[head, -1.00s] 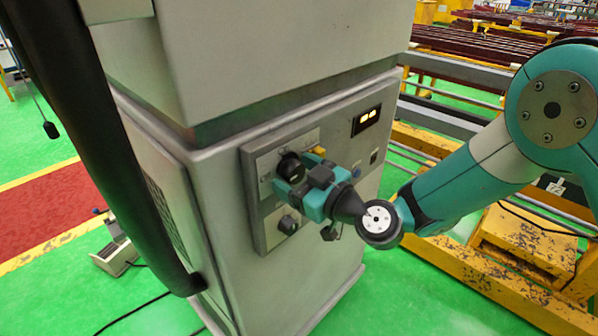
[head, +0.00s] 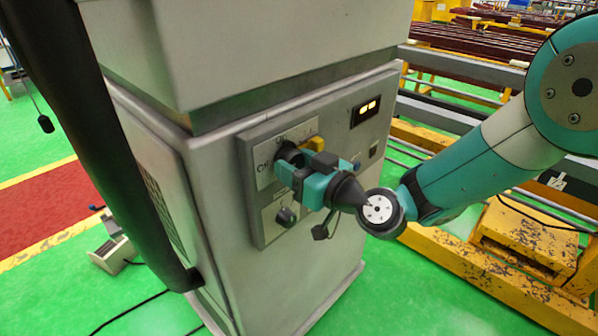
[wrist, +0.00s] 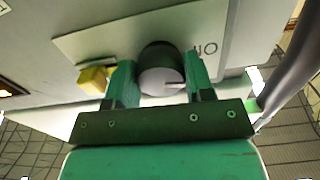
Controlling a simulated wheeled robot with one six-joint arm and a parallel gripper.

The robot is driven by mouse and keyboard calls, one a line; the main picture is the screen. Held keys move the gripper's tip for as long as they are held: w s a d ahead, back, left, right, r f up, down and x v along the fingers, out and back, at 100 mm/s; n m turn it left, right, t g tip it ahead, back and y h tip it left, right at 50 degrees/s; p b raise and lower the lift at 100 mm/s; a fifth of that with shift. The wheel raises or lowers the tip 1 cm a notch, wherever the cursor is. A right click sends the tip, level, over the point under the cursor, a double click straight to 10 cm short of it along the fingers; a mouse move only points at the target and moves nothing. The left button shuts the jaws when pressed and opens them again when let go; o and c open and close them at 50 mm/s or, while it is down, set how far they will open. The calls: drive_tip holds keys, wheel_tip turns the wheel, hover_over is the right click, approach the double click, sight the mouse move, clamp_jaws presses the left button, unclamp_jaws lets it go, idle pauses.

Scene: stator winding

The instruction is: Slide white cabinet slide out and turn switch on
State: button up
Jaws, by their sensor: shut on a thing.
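The grey-white cabinet (head: 300,265) stands upright in the head view, with a raised control panel (head: 262,218) on its front. My gripper (head: 293,162) is at the upper part of this panel. In the wrist view my gripper (wrist: 160,82) is shut on a round dark switch knob (wrist: 158,58) with a pale face, one teal finger on each side. A white label plate with "ON" lettering lies behind the knob. In the head view my fingers hide most of the knob. I cannot tell which part is the white cabinet slide.
A second dark knob (head: 286,217) is below my gripper. A yellow part (wrist: 95,78) is beside the held knob. A lit display (head: 366,111) is to the right. A yellow metal frame (head: 520,265) stands behind my arm. A black column (head: 95,130) is at left.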

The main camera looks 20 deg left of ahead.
drive_tip(key=m, duration=0.1)
drive_tip(key=m+b, duration=0.1)
drive_tip(key=m, duration=0.1)
drive_tip(key=shift+s+a+f+m+b, duration=0.1)
drive_tip(key=shift+s+a+m+b, duration=0.1)
drive_tip(key=shift+m+b, duration=0.1)
drive_tip(key=m, duration=0.3)
drive_tip(key=shift+m+b, duration=0.3)
drive_tip(key=shift+b, duration=0.05)
drive_tip(key=m, duration=0.3)
drive_tip(key=shift+s+r+m, duration=0.1)
drive_tip(key=shift+r+m, duration=0.1)
drive_tip(key=shift+m, duration=0.1)
drive_tip(key=shift+r+m+p, duration=0.1)
drive_tip(key=shift+m+p, duration=0.3)
drive_tip(key=shift+m, duration=1.5)
drive_tip(key=o, duration=0.9)
drive_tip(key=shift+a, duration=0.1)
